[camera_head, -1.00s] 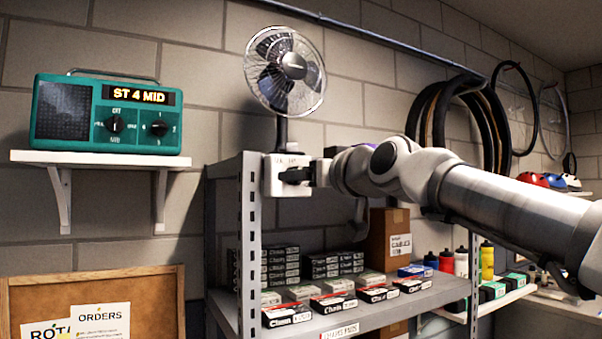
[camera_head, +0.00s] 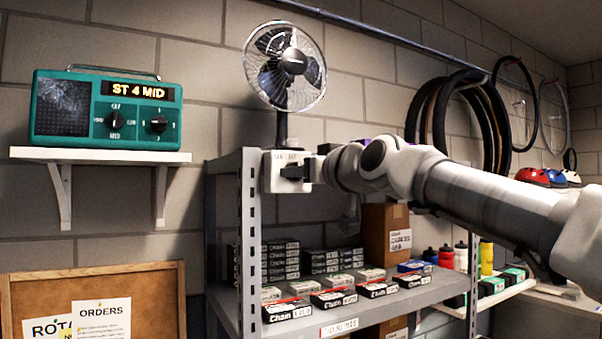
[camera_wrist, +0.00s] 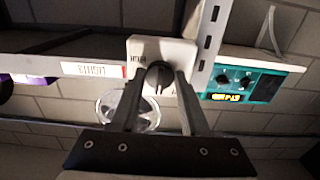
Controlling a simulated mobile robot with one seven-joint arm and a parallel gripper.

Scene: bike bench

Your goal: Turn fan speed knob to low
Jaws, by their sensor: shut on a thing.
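The fan (camera_head: 286,68) has a wire cage and a post, and stands on a white base (camera_head: 271,183) at the upper left end of the metal shelf. The base's knob (camera_wrist: 157,76) is dark and round with a raised ridge, and shows in the wrist view on the white face. My gripper (camera_head: 291,172) reaches the base from the right. Its two fingers (camera_wrist: 157,90) are shut on the knob, one on each side. A label reading HIGH is beside the knob in the wrist view; other markings are partly hidden or too small to read.
A green radio (camera_head: 106,108) sits on a white wall shelf (camera_head: 100,156) to the left. The metal shelf's post (camera_head: 250,240) stands just below the base. Chain boxes (camera_head: 287,308) and a cardboard carton (camera_head: 386,236) are on the lower shelf. Tyres (camera_head: 465,125) hang behind my arm.

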